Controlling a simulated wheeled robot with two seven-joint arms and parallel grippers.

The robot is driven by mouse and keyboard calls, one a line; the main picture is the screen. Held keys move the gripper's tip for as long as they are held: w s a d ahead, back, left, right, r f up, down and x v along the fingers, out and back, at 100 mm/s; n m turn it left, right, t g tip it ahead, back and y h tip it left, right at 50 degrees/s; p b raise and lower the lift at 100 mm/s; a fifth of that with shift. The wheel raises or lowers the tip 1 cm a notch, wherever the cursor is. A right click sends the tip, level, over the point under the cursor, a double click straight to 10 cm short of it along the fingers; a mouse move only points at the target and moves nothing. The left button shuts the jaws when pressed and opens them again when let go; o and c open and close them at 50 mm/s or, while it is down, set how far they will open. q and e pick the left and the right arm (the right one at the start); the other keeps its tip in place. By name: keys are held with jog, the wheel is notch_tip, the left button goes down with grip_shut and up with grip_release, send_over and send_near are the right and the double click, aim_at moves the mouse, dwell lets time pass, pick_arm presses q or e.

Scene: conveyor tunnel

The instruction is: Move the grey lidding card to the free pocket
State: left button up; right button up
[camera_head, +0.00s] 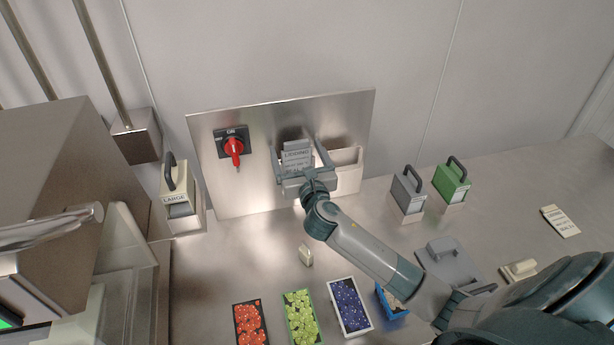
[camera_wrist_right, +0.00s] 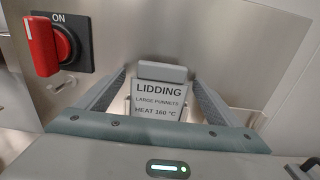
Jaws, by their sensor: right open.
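The grey lidding card (camera_head: 296,154) stands upright at the steel back panel (camera_head: 248,188). In the right wrist view the card (camera_wrist_right: 160,101) reads "LIDDING, LARGE PUNNETS, HEAT 160 °C" and has a grey grip block on top. My right gripper (camera_head: 299,148) is open, with one finger on each side of the card; gaps show between fingers and card. The pocket behind the card is mostly hidden by the gripper. An empty pocket (camera_head: 347,170) is on the panel just to the right. My left gripper is not in view.
A red rotary switch (camera_head: 234,148) is on the panel, left of the card. A cream "LARGE" block (camera_head: 176,193) stands farther left. Grey (camera_head: 408,191) and green (camera_head: 452,181) handled blocks stand right. Several fruit punnets (camera_head: 302,317) lie in front.

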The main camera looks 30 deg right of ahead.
jog(key=b+v, duration=0.3)
jog(key=v, duration=1.4)
dwell(0.5)
